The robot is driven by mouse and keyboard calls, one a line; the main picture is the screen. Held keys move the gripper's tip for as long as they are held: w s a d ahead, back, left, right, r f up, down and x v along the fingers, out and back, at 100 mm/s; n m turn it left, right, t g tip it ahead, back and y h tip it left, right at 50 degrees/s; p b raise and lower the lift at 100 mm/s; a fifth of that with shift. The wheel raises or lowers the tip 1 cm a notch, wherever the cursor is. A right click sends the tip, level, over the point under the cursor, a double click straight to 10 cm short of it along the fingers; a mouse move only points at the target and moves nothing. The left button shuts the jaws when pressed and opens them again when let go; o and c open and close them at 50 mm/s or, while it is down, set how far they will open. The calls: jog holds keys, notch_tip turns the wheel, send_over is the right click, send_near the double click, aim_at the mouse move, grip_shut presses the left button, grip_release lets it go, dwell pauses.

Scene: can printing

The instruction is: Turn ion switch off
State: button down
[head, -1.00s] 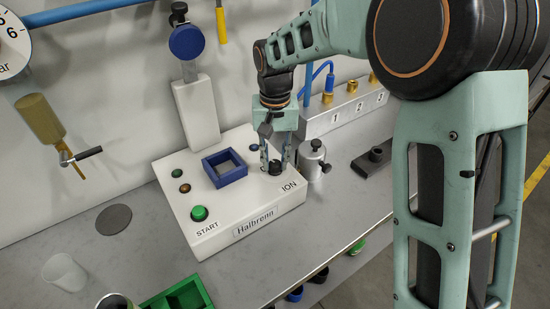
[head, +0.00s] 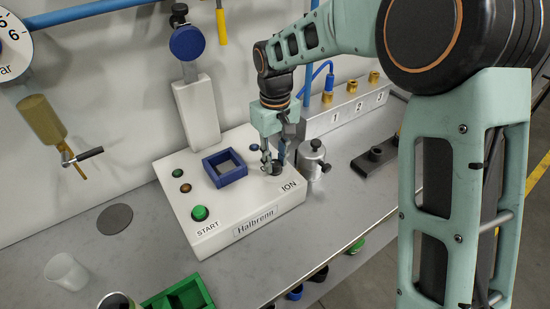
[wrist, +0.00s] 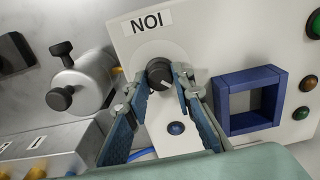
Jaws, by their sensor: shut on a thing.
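The ion switch is a black round knob (wrist: 158,72) with a pale mark, beside the ION label (wrist: 148,22) on the white Halbrenn box (head: 232,222). My gripper (wrist: 161,76) has its fingertips around the knob, one on each side, and is shut on it. In the head view, my gripper (head: 273,167) points down at the box's right corner, and its fingers partly hide the knob. A blue indicator lamp (wrist: 176,128) shows between the fingers in the wrist view.
A blue square frame (head: 225,169) and the green START button (head: 199,213) are on the same box. A metal cylinder with a black knob (head: 312,160) stands close to the right of my gripper. Numbered valves with brass fittings (head: 352,88) are behind it.

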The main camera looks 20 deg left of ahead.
aim_at(275, 163)
dwell(0.3)
jog(key=c, duration=1.7)
grip_release()
jog(key=shift+o, duration=0.2)
notch_tip(275, 163, up, 12)
